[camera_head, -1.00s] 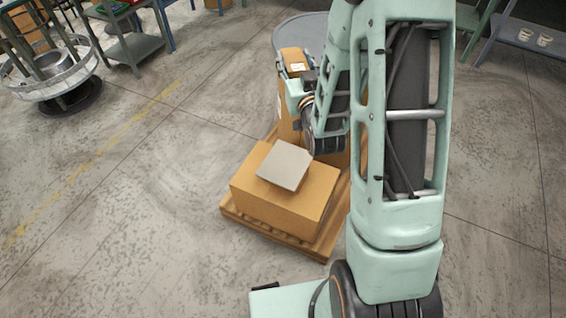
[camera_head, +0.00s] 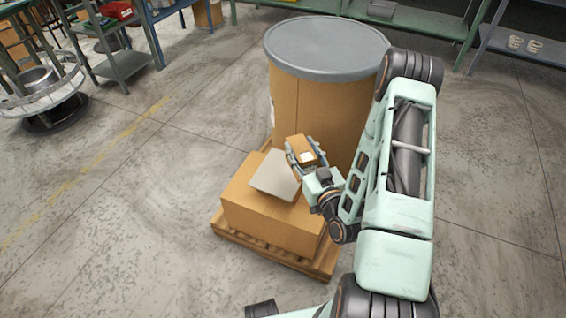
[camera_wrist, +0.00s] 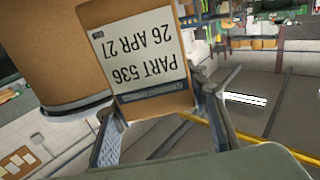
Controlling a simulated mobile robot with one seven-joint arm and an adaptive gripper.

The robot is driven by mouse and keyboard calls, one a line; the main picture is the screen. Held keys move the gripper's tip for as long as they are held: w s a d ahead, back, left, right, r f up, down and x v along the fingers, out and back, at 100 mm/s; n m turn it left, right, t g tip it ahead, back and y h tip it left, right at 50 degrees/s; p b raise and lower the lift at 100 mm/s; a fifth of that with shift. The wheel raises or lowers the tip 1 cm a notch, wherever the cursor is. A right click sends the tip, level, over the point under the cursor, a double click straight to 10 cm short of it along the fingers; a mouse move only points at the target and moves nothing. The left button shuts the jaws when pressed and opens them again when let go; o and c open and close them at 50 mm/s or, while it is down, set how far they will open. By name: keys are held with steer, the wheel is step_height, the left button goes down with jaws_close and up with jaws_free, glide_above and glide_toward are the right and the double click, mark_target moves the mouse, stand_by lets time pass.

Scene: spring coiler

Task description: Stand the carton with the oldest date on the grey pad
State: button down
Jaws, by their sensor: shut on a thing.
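My gripper (camera_head: 306,156) is shut on a small brown carton (camera_head: 300,145), which is tilted in the head view. In the wrist view the carton (camera_wrist: 128,12) fills the upper middle between the fingers. Its white label reads, upside down, "PART 536" and "26 APR 27". The grey pad (camera_head: 272,176) lies bare on top of a large cardboard box. The carton appears above the pad's far right edge in the head view; its exact height is hard to tell. No other dated carton can be made out.
The large cardboard box (camera_head: 262,215) sits on a wooden pallet (camera_head: 255,254). A tall brown drum with a grey lid (camera_head: 328,45) stands close behind the pad. Shelves line the back. A round metal stand (camera_head: 45,104) is at far left; the floor between is open.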

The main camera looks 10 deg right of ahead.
steer(key=shift+w+a+f+b, duration=0.4)
steer(key=shift+w+f+b, duration=0.3)
steer(key=shift+w+f, duration=1.3)
steer(key=shift+w+a+f+b, duration=0.4)
steer(key=shift+w+f+b, duration=0.25)
steer(key=shift+w+f, duration=1.3)
steer(key=shift+w+a+f+b, duration=0.4)
steer(key=shift+w+f+b, duration=0.3)
steer(key=shift+w+f, duration=1.3)
steer(key=shift+f, duration=0.15)
steer(key=c, duration=1.1)
jaws_free()
steer(key=shift+c, duration=0.2)
